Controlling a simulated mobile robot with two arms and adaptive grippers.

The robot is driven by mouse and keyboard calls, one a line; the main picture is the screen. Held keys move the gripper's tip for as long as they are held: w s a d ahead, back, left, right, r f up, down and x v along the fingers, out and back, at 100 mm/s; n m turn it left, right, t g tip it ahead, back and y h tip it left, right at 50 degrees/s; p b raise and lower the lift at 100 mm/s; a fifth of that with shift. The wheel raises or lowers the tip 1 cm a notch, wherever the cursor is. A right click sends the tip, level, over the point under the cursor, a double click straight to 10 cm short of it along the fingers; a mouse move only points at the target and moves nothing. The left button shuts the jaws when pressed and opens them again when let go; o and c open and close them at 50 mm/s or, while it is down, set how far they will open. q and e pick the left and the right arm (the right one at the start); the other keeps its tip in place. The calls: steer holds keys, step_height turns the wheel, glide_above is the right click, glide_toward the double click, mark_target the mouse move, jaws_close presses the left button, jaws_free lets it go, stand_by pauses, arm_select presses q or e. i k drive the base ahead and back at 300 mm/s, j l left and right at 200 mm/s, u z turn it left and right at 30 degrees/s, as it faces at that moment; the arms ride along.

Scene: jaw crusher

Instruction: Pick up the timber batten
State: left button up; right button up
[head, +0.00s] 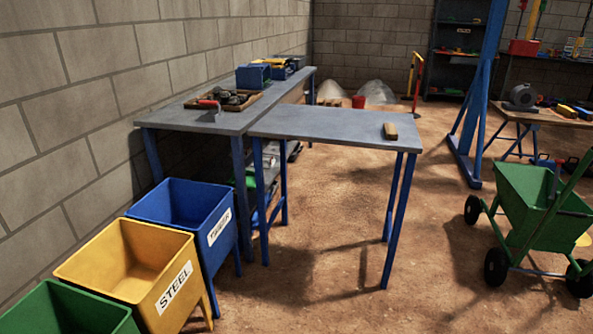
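A short tan wooden block, which looks like the timber batten (390,131), lies on the grey top of a blue-legged table (320,124), near its right end. Nothing covers it and nothing touches it from above. Neither of my grippers shows in the head view.
A longer bench (180,116) stands against the block wall, holding a tray (222,100) and a blue box (253,76). Blue TIMBER (222,232), yellow STEEL (178,284) and green (65,312) bins line the left. A green wheeled cart (530,200) stands right. The floor before the table is clear.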

mark_target(390, 132)
steer(key=l+u, duration=0.45)
steer(key=k+l+u, duration=0.1)
steer(key=l+u, duration=0.35)
steer(key=l, duration=0.15)
steer(key=k+l+u, duration=0.15)
steer(key=l+u, duration=0.3)
